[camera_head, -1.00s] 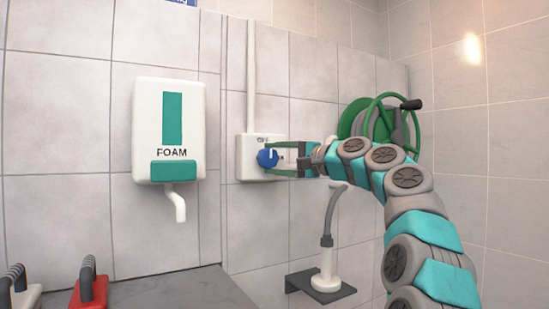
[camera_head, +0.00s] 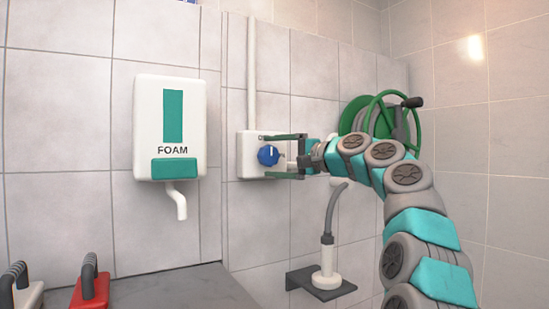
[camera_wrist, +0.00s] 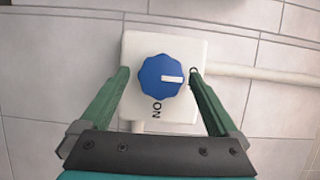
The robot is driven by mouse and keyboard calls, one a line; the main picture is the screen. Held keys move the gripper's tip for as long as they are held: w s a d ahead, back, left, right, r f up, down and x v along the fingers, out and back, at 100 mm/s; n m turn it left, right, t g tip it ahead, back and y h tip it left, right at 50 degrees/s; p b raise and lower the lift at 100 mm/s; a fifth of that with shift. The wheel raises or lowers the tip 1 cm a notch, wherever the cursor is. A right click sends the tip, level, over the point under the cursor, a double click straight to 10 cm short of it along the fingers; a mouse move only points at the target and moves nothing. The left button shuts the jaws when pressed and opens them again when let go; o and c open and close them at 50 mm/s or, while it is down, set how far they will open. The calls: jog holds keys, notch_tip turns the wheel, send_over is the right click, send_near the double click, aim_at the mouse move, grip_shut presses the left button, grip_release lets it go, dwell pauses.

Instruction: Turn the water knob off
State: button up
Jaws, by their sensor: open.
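The blue water knob (camera_head: 268,155) sits on a white wall box (camera_head: 246,168). It also shows in the wrist view (camera_wrist: 160,78), with its white pointer mark aimed right there, which is upward in the head view. In the wrist view the box reads "ON" below the knob, and a label at the right is mostly hidden by a finger. My gripper (camera_wrist: 160,70) is open, with its green fingers on either side of the knob and gaps between. In the head view my gripper (camera_head: 271,156) reaches the box from the right.
A white pipe (camera_head: 251,70) rises from the box. A foam dispenser (camera_head: 145,130) hangs to the left. A green hose reel (camera_head: 360,115) is behind my arm, and a hose nozzle (camera_head: 325,270) stands on a dark shelf below. Red-based (camera_head: 93,288) and white-based handled tools stand lower left.

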jog(key=shift+d, duration=0.15)
jog(key=b+v, duration=0.1)
jog(key=v, duration=0.6)
jog(key=shift+s+d, duration=0.2)
jog(key=shift+s, duration=0.05)
dwell(0.3)
